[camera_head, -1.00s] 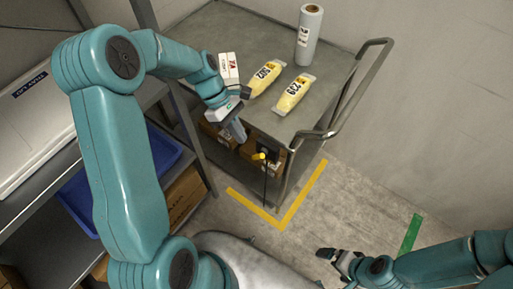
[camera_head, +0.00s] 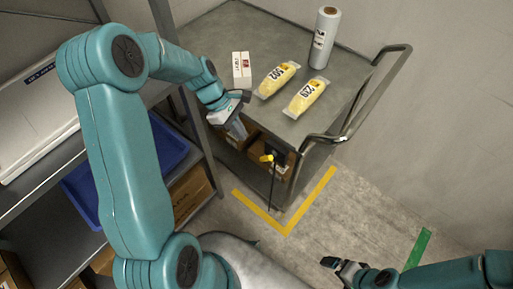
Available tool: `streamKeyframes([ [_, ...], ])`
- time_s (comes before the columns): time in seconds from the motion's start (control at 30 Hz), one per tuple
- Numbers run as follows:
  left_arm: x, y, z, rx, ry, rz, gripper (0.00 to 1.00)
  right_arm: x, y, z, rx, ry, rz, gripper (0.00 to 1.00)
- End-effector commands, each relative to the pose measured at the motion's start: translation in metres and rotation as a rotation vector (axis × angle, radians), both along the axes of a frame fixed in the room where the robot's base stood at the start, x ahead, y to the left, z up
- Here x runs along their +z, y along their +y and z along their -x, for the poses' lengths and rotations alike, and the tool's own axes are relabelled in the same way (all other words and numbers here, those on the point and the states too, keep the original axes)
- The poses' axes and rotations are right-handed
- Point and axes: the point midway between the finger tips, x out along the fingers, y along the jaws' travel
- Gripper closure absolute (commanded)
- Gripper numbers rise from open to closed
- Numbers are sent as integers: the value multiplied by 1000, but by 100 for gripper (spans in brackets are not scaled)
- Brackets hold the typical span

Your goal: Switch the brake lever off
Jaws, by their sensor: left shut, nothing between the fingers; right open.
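The brake lever shows as a small yellow handle (camera_head: 267,158) on a dark mount at the near side of the grey cart (camera_head: 225,35), below its top. A thin dark rod hangs down below it. My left gripper (camera_head: 240,131) is shut and empty, pointing down at the cart's near edge, above and to the left of the yellow handle and apart from it. My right gripper (camera_head: 334,264) is open and empty, low over the floor at the bottom right, well away from the lever.
On the cart top are a white box (camera_head: 241,70), two yellow packs (camera_head: 277,79) (camera_head: 306,97) and a white roll (camera_head: 325,37). A metal push handle (camera_head: 370,95) rises at the cart's right. Cartons sit on its lower shelf. A shelf with a blue bin (camera_head: 168,147) stands left.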

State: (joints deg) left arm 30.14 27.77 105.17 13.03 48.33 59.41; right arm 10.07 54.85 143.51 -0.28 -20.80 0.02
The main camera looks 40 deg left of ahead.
Motion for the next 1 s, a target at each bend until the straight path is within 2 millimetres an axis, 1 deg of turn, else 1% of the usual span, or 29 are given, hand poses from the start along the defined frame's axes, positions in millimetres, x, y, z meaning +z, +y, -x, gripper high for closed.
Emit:
streamKeyframes([
  [0.03, -10, -7, 0, -2, 4, 4, 100, 0, 0, 0, 0, 0, 0, 0],
  [0.2, -41, -24, -4, -2, 5, 2, 100, -1, 0, 0, 0, 0, 0, 0],
  [0.33, -50, -41, -7, -2, 2, 1, 100, 2, 0, 0, 0, 0, 0, 0],
  [0.53, -58, -53, -9, 0, 1, 0, 100, 3, 0, 0, 0, 0, 0, 0],
  [1.0, -60, -53, -9, 1, 1, 7, 100, 1, 0, 0, 0, 0, 0, 0],
])
